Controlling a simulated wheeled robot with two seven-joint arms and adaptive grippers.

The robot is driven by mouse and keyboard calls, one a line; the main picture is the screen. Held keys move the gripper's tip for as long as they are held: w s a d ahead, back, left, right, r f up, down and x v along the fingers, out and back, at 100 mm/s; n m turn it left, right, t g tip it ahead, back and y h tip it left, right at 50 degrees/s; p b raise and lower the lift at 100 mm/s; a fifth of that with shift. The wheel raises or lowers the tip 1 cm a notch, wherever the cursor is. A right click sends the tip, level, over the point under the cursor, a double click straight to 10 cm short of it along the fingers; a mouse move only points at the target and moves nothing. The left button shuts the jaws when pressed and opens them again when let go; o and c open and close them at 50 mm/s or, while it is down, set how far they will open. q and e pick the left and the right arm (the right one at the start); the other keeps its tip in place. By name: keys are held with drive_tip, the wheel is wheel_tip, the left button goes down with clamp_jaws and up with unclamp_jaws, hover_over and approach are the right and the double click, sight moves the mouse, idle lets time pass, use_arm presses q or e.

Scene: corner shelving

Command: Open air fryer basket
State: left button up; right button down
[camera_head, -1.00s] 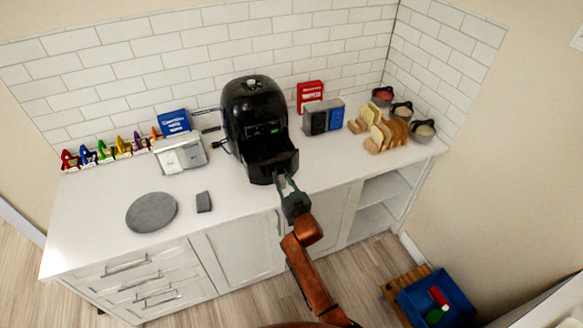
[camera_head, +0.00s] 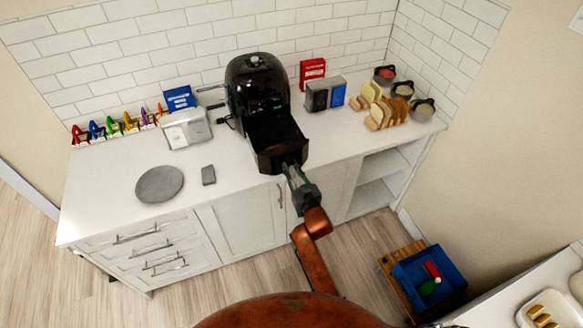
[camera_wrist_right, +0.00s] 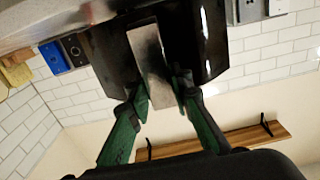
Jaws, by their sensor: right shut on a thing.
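The black air fryer (camera_head: 258,90) stands on the white counter against the tiled wall. Its basket (camera_head: 277,140) is slid out toward the counter's front edge, and its inside shows from above. My right gripper (camera_head: 291,172) is at the front of the basket. In the right wrist view, the green fingers of my right gripper (camera_wrist_right: 160,92) are closed on both sides of the flat basket handle (camera_wrist_right: 150,66). The dark basket front (camera_wrist_right: 105,55) is close behind the handle. My left gripper is not in view.
A round grey plate (camera_head: 159,184) and a small grey block (camera_head: 208,175) lie on the counter to the left. A silver toaster (camera_head: 186,128) stands left of the fryer; bread slices (camera_head: 385,110) are at right.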

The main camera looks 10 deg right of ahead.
drive_tip(key=c, duration=1.7)
unclamp_jaws()
drive_tip(key=shift+s, duration=0.1)
drive_tip(key=shift+s+d, duration=0.1)
drive_tip(key=shift+s, duration=0.2)
drive_tip(key=s, duration=0.3)
drive_tip(key=s+d, duration=0.1)
drive_tip(key=s, duration=0.3)
drive_tip(key=s+d, duration=0.1)
drive_tip(key=s, duration=0.3)
